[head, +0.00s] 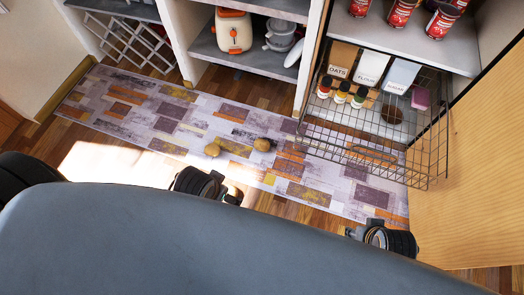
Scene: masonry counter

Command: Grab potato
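Two small yellowish-brown rounded items that look like potatoes lie on the patterned rug (160,122) near its middle. The left potato (212,149) and the right potato (262,144) are a short gap apart, with nothing on top of them. Neither of my grippers can be made out in the head view. Dark ribbed parts of my own body show at the lower edge, short of the potatoes and not touching them.
A wire basket (427,165) at the right juts out over the rug, with labelled canisters (371,68) and small jars (342,92) around it. A wooden panel (487,165) bounds the right. The left rug is clear.

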